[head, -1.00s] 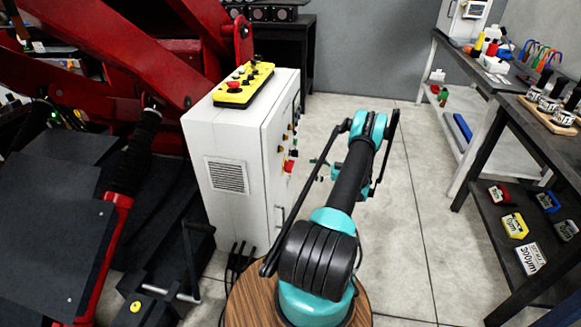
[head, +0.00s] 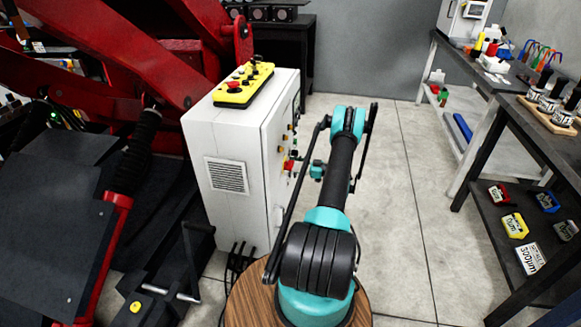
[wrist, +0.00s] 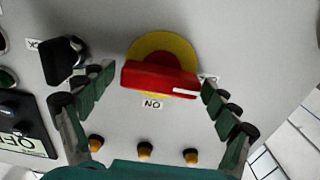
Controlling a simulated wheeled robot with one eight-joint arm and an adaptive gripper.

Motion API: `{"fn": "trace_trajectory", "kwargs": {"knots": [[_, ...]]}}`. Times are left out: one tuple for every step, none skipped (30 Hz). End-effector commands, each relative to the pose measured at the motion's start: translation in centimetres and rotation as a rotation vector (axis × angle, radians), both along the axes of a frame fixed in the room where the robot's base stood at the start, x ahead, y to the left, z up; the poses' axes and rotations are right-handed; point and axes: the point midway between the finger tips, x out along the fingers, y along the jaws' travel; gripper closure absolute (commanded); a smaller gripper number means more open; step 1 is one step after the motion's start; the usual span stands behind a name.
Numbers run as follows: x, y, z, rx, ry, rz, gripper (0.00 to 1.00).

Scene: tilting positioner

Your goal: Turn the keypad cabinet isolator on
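The isolator is a red bar handle (wrist: 160,78) on a yellow disc (wrist: 163,48), on the cabinet's side face. In the wrist view the bar lies nearly level, with a white mark at its right end. An upside-down "ON" label (wrist: 152,104) sits below it. Another label by the right end is partly hidden. My gripper (wrist: 158,82) is open, one finger close to each end of the bar; I cannot tell whether they touch it. In the head view the isolator (head: 289,165) shows as a small red patch on the white cabinet (head: 226,150), with my gripper (head: 303,169) beside it.
A black knob (wrist: 62,58) stands close to my left finger. Several orange lamps or buttons (wrist: 144,150) lie below the isolator. A yellow control box (head: 244,85) rests on the cabinet. Red machinery is at left, a workbench (head: 480,70) at right, with clear floor between cabinet and bench.

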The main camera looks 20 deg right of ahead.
Motion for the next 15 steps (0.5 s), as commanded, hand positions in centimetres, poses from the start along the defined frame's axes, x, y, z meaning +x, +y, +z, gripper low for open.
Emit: {"fn": "trace_trajectory", "kwargs": {"knots": [[-0.01, -0.01, 0.00, 0.000, 0.000, 0.000, 0.21], [-0.01, -0.02, 0.00, 0.000, 0.000, 0.000, 0.25], [-0.01, -0.02, 0.00, 0.000, 0.000, 0.000, 0.30], [-0.01, -0.02, 0.00, 0.000, 0.000, 0.000, 0.34], [-0.01, -0.02, 0.00, 0.000, 0.000, 0.000, 0.38], [-0.02, -0.02, 0.00, 0.000, 0.000, 0.000, 0.43], [-0.02, -0.02, 0.00, 0.000, 0.000, 0.000, 0.46], [-0.02, -0.02, 0.00, 0.000, 0.000, 0.000, 0.50], [-0.02, -0.02, 0.00, 0.000, 0.000, 0.000, 0.55], [-0.02, -0.02, 0.00, 0.000, 0.000, 0.000, 0.59], [-0.02, -0.02, 0.00, 0.000, 0.000, 0.000, 0.60], [-0.02, -0.02, 0.00, 0.000, 0.000, 0.000, 0.60], [-0.01, -0.03, 0.00, 0.001, 0.001, 0.000, 0.60], [-0.02, -0.02, 0.00, 0.002, 0.002, 0.000, 0.60], [-0.01, -0.03, 0.00, 0.003, 0.005, 0.000, 0.60]]}}
